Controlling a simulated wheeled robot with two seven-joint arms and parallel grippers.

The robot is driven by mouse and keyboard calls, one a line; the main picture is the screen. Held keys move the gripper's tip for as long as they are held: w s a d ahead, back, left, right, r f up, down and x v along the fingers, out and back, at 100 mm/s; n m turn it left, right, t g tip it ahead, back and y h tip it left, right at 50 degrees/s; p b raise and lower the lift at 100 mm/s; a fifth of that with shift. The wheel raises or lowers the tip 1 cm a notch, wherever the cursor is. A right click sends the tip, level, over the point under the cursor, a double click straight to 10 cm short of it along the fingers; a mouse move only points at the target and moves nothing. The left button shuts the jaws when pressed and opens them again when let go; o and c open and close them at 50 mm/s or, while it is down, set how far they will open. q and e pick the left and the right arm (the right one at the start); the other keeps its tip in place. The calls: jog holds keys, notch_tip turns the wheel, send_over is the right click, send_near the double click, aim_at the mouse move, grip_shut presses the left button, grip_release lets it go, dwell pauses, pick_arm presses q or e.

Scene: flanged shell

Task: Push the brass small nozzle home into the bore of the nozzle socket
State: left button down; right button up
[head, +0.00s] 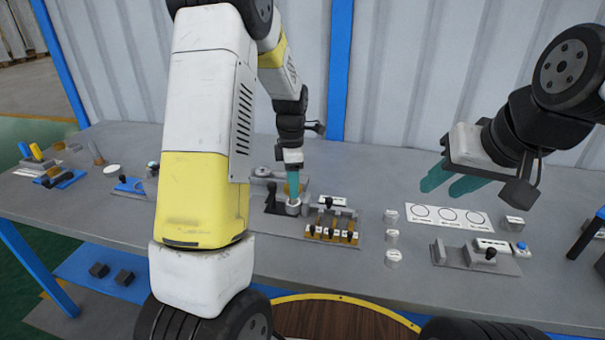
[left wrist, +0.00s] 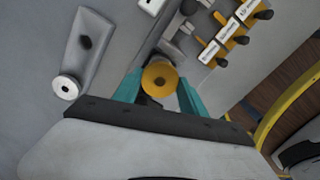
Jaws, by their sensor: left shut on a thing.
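The brass small nozzle (left wrist: 160,77) shows in the left wrist view as a round yellow end with a central hole, between the teal fingertips. My left gripper (head: 293,190) is shut on it and points down at the workbench. In the head view the fingers hide most of the nozzle. A short grey round part (head: 293,208), seemingly the nozzle socket, stands directly under the fingertips. Its bore is hidden, so I cannot tell how deep the nozzle sits. My right gripper (head: 453,181) is empty above the right part of the bench, its teal fingers slightly apart.
A fixture with several black-knobbed levers (head: 332,230) stands close right of the left gripper. A black lever (head: 271,196) stands just left.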

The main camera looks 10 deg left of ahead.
pick_arm(q)
jog(key=shift+f, duration=1.85)
jog(key=c, duration=0.6)
grip_release()
jog(key=shift+o, duration=0.2)
jog(key=shift+r, duration=3.85)
jog(key=s+d+r+m+t+h, duration=0.1)
jog(key=s+r+m+t, duration=0.2)
jog(key=s+r+m, duration=0.5)
jog(key=s+d+r+m+t+h, duration=0.1)
jog(key=s+r+m+t, duration=0.2)
jog(key=s+r+m, duration=0.6)
jog(key=s+m, duration=0.5)
jog(key=s, duration=0.2)
jog(key=shift+s, duration=0.15)
